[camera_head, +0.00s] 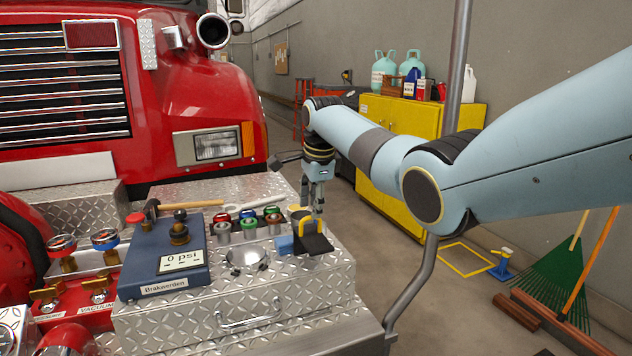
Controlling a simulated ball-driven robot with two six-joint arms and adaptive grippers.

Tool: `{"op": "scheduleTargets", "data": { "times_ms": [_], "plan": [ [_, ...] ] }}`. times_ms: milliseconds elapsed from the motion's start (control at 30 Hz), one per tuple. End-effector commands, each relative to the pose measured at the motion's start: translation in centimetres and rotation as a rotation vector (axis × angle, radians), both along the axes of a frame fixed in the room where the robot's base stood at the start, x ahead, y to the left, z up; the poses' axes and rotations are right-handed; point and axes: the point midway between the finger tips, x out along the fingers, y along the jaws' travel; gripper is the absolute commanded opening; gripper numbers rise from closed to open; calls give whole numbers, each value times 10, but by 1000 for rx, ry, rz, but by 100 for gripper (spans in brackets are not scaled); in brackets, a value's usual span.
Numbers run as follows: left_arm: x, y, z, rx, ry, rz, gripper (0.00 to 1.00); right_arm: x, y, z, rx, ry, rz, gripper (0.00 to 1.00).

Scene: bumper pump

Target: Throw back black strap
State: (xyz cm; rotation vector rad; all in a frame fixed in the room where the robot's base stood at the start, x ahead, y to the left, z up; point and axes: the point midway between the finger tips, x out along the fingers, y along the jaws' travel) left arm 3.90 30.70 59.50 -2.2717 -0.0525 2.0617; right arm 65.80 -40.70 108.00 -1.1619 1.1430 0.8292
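My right gripper (312,208) points down just behind and above the strap. Its fingers look apart with nothing between them. The yellow part and the strap hide some of the space under the fingertips, so I cannot tell whether they touch the strap. My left gripper is not in view.
A blue gauge box (165,258) reading 0 psi, a hammer (180,206), a wrench (250,202) and several coloured valve fittings (248,222) crowd the bumper (235,320). The red truck (200,90) stands behind. A yellow cabinet (405,118) and a vertical pipe (420,275) are on the right.

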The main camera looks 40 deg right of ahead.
Motion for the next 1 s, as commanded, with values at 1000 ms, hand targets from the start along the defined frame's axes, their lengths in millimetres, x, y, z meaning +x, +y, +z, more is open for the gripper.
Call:
{"op": "scheduleTargets", "data": {
  "times_ms": [1000],
  "plan": [
    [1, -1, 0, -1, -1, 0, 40, -18, 4, 67, -1, 1, 3, 33]
  ]
}}
